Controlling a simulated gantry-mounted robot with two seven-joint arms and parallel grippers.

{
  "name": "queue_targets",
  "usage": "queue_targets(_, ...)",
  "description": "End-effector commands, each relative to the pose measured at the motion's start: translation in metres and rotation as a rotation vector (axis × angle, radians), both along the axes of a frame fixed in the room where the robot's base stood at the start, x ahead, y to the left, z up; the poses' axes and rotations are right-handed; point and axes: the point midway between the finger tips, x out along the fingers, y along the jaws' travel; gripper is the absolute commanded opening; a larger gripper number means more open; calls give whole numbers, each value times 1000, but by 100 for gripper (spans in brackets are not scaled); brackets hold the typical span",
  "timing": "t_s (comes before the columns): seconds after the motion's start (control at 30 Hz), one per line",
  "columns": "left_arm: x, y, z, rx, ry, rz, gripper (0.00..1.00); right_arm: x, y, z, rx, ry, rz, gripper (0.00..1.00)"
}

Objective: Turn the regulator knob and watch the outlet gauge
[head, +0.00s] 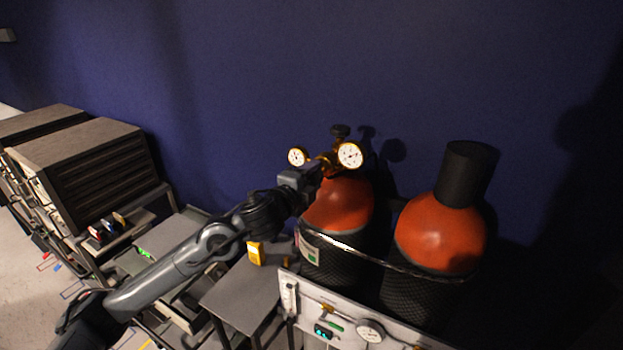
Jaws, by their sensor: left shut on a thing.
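A brass regulator (328,163) sits on top of the left orange-shouldered gas cylinder (340,207). It carries two white-faced gauges, a smaller one on the left (297,157) and a larger one on the right (350,155). Their needles are too small to read. A dark knob (341,131) stands at the top behind the regulator. My left gripper (318,172) is at the regulator's front, below and between the gauges, and is shut on the regulator's knob there, mostly hidden by the fingers. My right gripper is not in view.
A second cylinder (442,232) with a black cap stands on the right, behind a chain rail. A panel with a gauge (369,330) is in front. A small table (243,293) holds a yellow device (255,253). Grey cabinets (85,170) stand left; a blue wall is behind.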

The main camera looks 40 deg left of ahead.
Motion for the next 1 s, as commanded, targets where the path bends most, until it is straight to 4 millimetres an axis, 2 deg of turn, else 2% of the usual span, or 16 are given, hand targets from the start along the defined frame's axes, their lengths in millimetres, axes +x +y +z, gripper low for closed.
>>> queue_targets(0.2,0,0,2,-1,-3,-1,20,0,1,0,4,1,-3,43)
queue_targets(0.23,0,0,2,-1,-3,-2,52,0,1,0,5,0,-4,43)
queue_targets(0.4,0,0,1,-1,-2,-1,76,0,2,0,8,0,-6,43)
queue_targets(0.77,-3,0,0,-1,0,-1,76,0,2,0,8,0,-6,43)
queue_targets(1.0,-31,-6,2,3,0,-2,76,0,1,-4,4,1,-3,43)
